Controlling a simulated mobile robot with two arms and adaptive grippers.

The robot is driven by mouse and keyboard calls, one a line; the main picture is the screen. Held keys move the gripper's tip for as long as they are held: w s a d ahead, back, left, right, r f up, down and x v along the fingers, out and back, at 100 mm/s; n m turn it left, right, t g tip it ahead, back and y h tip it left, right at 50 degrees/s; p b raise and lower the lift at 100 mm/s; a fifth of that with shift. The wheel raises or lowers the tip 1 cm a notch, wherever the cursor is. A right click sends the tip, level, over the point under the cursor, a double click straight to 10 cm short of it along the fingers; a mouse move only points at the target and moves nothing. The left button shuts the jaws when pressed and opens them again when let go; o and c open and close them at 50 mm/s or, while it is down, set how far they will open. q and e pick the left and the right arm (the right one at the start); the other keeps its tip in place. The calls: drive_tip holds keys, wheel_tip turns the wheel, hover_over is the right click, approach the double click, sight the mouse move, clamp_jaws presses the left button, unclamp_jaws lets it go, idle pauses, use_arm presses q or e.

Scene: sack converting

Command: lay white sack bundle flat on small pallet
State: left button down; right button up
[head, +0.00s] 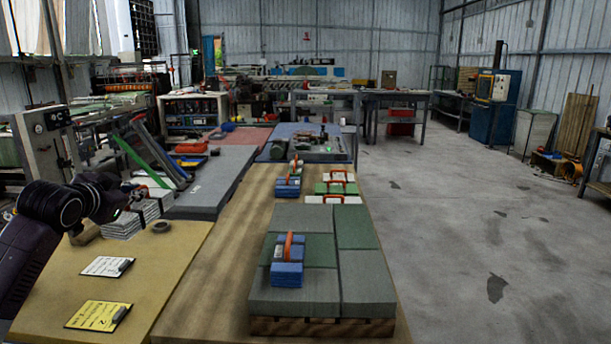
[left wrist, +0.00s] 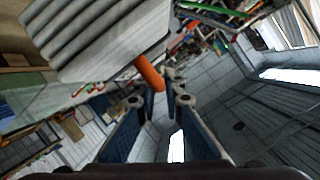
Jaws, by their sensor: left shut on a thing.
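My left gripper (head: 132,192) is at the left of the head view, above a layered white sack bundle (head: 124,222) near the yellowish table's back edge. In the left wrist view, the gripper (left wrist: 166,92) is shut on an orange handle (left wrist: 150,72) of a ridged white bundle (left wrist: 100,35). I cannot tell whether the bundle is resting or lifted. The small wooden pallet (head: 322,327) is at the front centre, covered by flat grey and green bundles. A blue bundle (head: 287,274) with an orange handle lies on top. My right gripper is not in view.
More blue, green and white bundles (head: 333,199) with orange handles lie behind the pallet. The concrete floor at right is mostly clear.

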sight(109, 236)
use_arm(q)
drive_tip(key=s+a+r+n+y, duration=0.2)
drive_tip(key=s+a, duration=0.1)
drive_tip(key=a, duration=0.7)
drive_tip(key=s+d+f+m+h, duration=0.1)
drive_tip(key=d+f, duration=0.1)
drive_tip(key=f, duration=0.1)
drive_tip(key=s+d+f+m+h, duration=0.1)
drive_tip(key=d+f, duration=0.2)
drive_tip(key=s+d+f+m+h, duration=0.1)
drive_tip(key=s+d+f, duration=0.1)
drive_tip(key=f, duration=0.1)
drive_tip(key=shift+d+f+m+h, duration=0.15)
drive_tip(key=shift+f+m+h, duration=0.15)
drive_tip(key=shift+f+h, duration=0.1)
drive_tip(key=s+d+f+m+g+h, duration=0.3)
drive_tip(key=s+d+f+m+h, duration=0.35)
drive_tip(key=s+d+f, duration=0.6)
drive_tip(key=s+d+r+m+g+h, duration=0.1)
drive_tip(key=s+d+h, duration=0.1)
drive_tip(key=s+d, duration=0.3)
drive_tip(key=s+d+r+m+g+h+p, duration=0.1)
drive_tip(key=s+d+m, duration=0.1)
drive_tip(key=s+d, duration=0.4)
drive_tip(key=s, duration=0.4)
drive_tip(key=shift+s+d+r+g+h, duration=0.15)
drive_tip(key=shift+s+d+g+h, duration=0.15)
drive_tip(key=shift+s+g+h, duration=0.1)
